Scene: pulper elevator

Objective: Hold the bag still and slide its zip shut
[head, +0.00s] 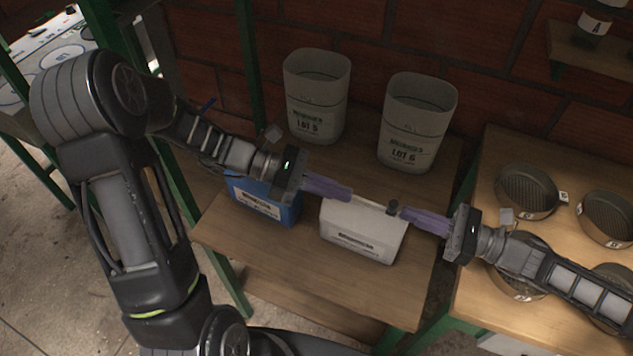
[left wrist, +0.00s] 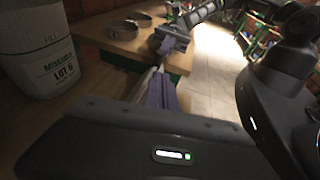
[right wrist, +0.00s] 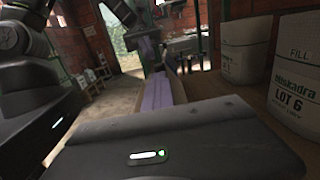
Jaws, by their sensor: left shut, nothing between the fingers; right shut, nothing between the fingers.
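A white bag (head: 361,235) with a printed label stands upright on the wooden table, its zip edge along the top. A small dark slider (head: 392,207) shows near the right end of that edge. My left gripper (head: 349,194) is shut with its purple fingertips at the bag's top left. My right gripper (head: 407,213) is shut with its fingertips at the top right, close beside the slider. Whether either fingertip touches the bag is hard to tell. In the wrist views the purple fingers (left wrist: 160,92) (right wrist: 158,92) hide most of the bag.
Two white bins, LOT 5 (head: 316,105) and LOT 6 (head: 415,125), stand behind. Several round sieves (head: 527,190) sit on the right table. The table (head: 300,262) is clear in front.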

